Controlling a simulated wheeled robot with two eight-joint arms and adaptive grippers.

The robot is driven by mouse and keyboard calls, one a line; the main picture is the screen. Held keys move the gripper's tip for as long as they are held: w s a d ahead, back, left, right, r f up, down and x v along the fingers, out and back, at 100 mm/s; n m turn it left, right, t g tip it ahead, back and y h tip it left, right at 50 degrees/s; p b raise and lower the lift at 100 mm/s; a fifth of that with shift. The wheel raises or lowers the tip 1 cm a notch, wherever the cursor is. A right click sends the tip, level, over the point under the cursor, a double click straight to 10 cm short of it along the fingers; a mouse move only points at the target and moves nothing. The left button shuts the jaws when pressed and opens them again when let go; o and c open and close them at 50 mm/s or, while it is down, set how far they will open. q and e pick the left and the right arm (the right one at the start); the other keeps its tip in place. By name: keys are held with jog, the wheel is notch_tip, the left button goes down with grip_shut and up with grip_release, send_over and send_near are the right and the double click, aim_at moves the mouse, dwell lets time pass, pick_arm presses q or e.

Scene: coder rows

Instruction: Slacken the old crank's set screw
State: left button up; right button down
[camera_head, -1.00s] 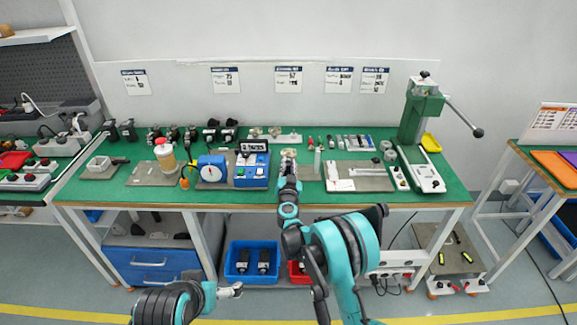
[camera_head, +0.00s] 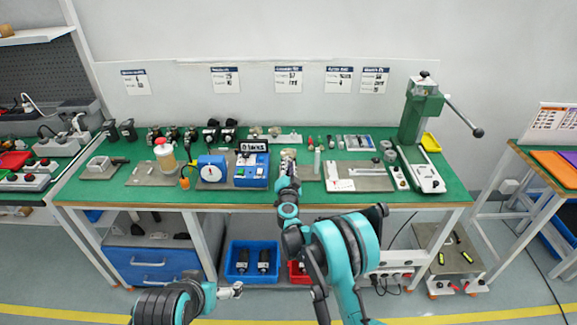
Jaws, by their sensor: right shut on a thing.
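My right gripper (camera_head: 288,159) is over the green bench top (camera_head: 225,140), near the middle of its front half. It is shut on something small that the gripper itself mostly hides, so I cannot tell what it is. The old crank and its set screw are too small or too covered to make out. My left gripper (camera_head: 231,291) is low in front of the bench, away from the bench top. It looks empty, but its fingers are too small to judge.
A blue box with a dark display (camera_head: 253,147) and a blue dial device (camera_head: 211,168) stand left of my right gripper. A grey plate (camera_head: 372,184) with white parts lies to its right. A green lever press (camera_head: 416,120) stands at the bench's right end.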

jog(key=c, duration=1.4)
grip_release()
jog(key=s, duration=1.2)
